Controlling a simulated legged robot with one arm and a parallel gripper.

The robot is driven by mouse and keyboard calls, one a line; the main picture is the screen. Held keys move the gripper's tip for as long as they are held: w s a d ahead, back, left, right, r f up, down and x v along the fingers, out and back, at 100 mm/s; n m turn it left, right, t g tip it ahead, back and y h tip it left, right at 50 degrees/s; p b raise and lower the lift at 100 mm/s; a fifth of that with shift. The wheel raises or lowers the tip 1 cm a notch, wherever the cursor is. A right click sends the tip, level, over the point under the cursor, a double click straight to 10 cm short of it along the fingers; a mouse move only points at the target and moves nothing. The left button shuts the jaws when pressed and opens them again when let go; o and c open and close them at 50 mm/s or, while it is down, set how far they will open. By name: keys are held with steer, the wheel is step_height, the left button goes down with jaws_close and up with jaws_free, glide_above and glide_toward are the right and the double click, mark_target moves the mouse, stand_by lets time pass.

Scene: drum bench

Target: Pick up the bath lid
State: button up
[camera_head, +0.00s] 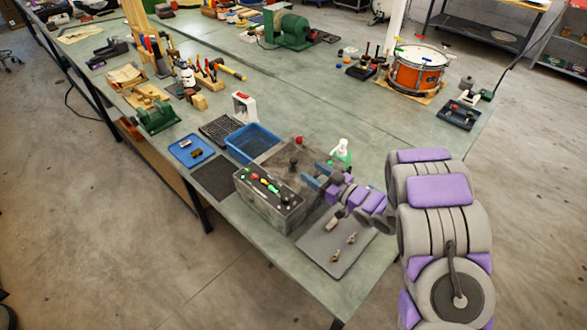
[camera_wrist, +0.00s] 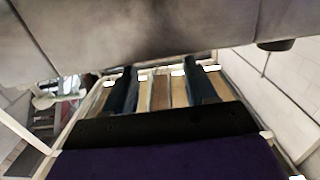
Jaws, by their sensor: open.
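A grey box-shaped bath (camera_head: 262,208) stands near the front of the bench, with a row of coloured controls along its front panel. Its grey lid (camera_head: 276,164) appears to lie on top, with a dark red knob (camera_head: 299,140) at the back. My gripper (camera_head: 317,176) is at the right side of the bath, and its blue fingers overlap the bath's right edge in the head view. In the wrist view my gripper (camera_wrist: 160,75) has two dark fingers wide apart with nothing between them. A blurred grey surface fills the top there; I cannot tell whether the fingers touch it.
A grey mat (camera_head: 325,252) with small metal parts lies right of the bath. A blue tray (camera_head: 252,143) stands behind it at the left. A white and green item (camera_head: 341,151) stands close behind my gripper. The bench's middle is mostly clear; an orange drum (camera_head: 417,72) stands farther back.

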mark_target(296, 162)
steer(key=shift+b+x, duration=0.9)
steer(key=shift+x, duration=2.65)
steer(key=shift+d, duration=0.1)
jaws_close()
